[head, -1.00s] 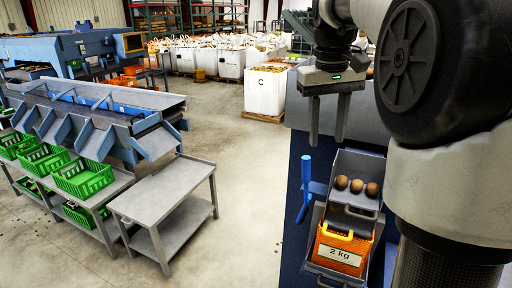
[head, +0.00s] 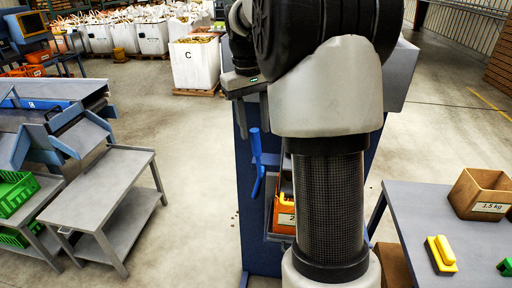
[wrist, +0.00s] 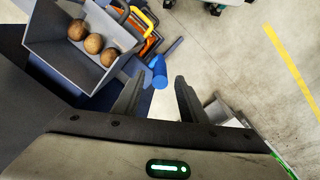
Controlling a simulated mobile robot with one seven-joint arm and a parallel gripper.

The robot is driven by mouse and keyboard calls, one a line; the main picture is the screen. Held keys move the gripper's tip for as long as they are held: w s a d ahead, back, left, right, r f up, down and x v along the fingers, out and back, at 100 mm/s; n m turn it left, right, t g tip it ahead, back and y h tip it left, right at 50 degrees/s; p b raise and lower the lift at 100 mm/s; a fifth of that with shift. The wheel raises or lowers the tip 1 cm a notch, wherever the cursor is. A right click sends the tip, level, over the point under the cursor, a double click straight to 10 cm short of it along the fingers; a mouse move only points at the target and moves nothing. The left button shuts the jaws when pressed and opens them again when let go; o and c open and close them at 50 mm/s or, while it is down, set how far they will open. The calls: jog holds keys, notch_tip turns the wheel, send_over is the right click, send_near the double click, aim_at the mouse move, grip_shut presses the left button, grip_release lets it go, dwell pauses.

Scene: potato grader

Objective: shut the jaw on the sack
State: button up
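The orange sack (head: 284,222) hangs at the blue filling station, mostly hidden behind my arm in the head view. A yellow handle shows above it. In the wrist view the sack's orange edge (wrist: 150,43) shows beside the grey chute (wrist: 47,22), which holds three potatoes (wrist: 93,43). The jaw cannot be made out clearly. A blue lever (head: 257,165) stands left of the sack; its round end (wrist: 158,74) lies just beyond my fingertips in the wrist view. My gripper (wrist: 158,88) is open and empty, its fingers apart.
A grey trolley table (head: 107,185) stands to the left, with clear floor between it and the station. A white bag (head: 196,66) marked C stands behind.

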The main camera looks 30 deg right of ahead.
aim_at(256, 146)
jog(key=f, duration=0.7)
jog(key=shift+d, duration=0.25)
grip_shut()
